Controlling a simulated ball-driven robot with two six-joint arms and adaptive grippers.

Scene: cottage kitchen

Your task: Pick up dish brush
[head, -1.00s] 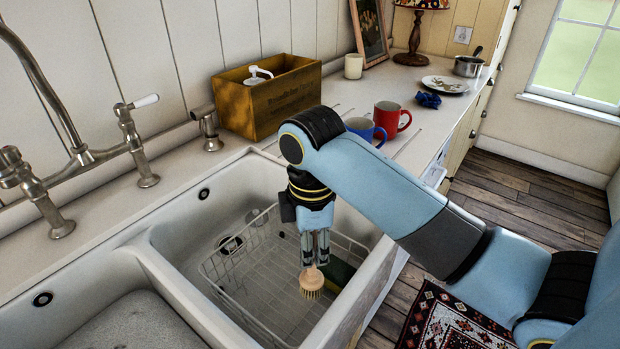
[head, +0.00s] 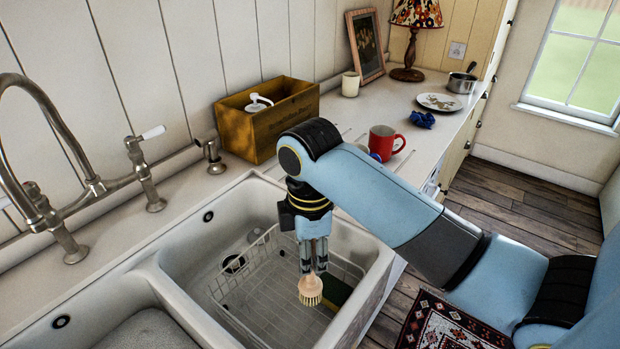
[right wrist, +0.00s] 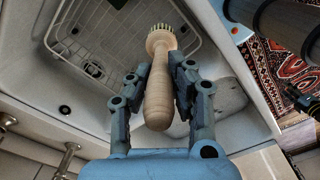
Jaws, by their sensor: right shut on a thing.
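The dish brush (head: 311,288) has a pale wooden body and light bristles. My right gripper (head: 313,266) is shut on it and holds it bristles down over the wire rack in the right sink basin. In the right wrist view, the brush's wooden handle (right wrist: 158,95) lies between the two fingers of my right gripper (right wrist: 160,72), with the bristle head pointing away. In the head view the fingers hide most of the handle. My left gripper is in neither view.
The white wire rack (head: 240,309) sits in the right basin, with a dark green sponge (head: 336,290) at its right side. A wooden crate (head: 235,128) and a red mug (head: 381,139) stand on the counter behind. The tap (head: 75,150) rises at left.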

